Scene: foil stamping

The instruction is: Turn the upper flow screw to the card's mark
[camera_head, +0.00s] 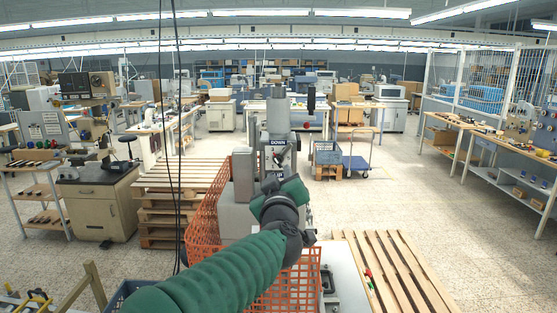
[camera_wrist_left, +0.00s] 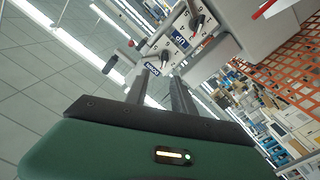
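The grey machine (camera_head: 241,188) stands ahead of me in the head view, with a blue DOWN label (camera_head: 279,142) on its column. In the rolled left wrist view, its pale control panel (camera_wrist_left: 183,43) carries two dark screws with small cards beside them. The screw nearer the DOWN label (camera_wrist_left: 152,70) appears to be the upper flow screw (camera_wrist_left: 165,55); the lower screw (camera_wrist_left: 196,22) is farther up the picture. My left gripper (camera_wrist_left: 160,76) is open and empty, its fingers pointing towards the panel. Contact and the card's exact mark are unclear. My right gripper is out of view.
Orange mesh guarding (camera_head: 206,218) surrounds the machine's base and shows beside the panel in the wrist view. A black lever handle (camera_head: 311,98) and a red knob (camera_head: 307,124) stick out at the machine's right. Wooden pallets (camera_head: 395,270) lie on both sides.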

